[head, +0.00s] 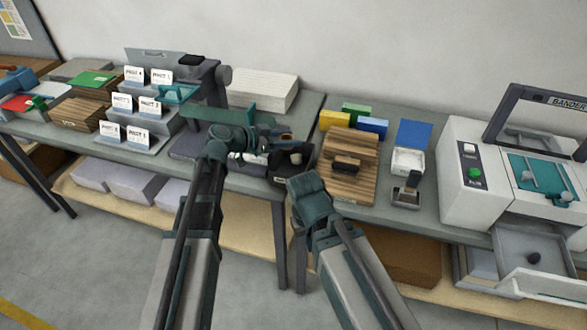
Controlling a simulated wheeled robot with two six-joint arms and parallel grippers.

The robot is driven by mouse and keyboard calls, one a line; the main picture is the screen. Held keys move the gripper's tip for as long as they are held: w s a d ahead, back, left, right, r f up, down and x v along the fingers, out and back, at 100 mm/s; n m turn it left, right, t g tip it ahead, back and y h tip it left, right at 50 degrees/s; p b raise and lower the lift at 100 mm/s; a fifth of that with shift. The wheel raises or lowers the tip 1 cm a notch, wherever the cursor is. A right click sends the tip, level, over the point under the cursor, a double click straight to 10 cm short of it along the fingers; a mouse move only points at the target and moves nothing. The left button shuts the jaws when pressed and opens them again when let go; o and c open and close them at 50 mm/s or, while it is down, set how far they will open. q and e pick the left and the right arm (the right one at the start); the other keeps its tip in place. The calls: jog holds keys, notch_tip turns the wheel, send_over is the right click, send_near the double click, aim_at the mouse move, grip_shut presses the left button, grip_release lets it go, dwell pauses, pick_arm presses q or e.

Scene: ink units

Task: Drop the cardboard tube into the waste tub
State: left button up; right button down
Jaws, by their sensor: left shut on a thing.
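My left gripper (272,136) reaches over the middle of the bench and is shut on a small brown thing (287,137), which looks like the cardboard tube; the fingers hide most of it. It is held above or beside a dark, open-looking object (291,160) on the bench. I cannot tell whether that object is the waste tub. My right arm ends at a teal wrist (306,188) just in front of the dark object; its fingertips cannot be made out.
A wooden board (350,185) with a dark brown block lies right of centre. Yellow, green and blue blocks stand behind it. Stepped card holders (140,125) stand at the left.

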pick_arm(q)
jog(key=shift+f+b, duration=2.5)
jog(key=shift+f, duration=0.25)
jog(key=shift+r, duration=0.1)
jog(key=o, duration=1.4)
jog(key=p+v, duration=0.5)
jog(key=v, duration=0.8)
jog(key=shift+s+a, duration=0.15)
jog(key=shift+a, duration=0.25)
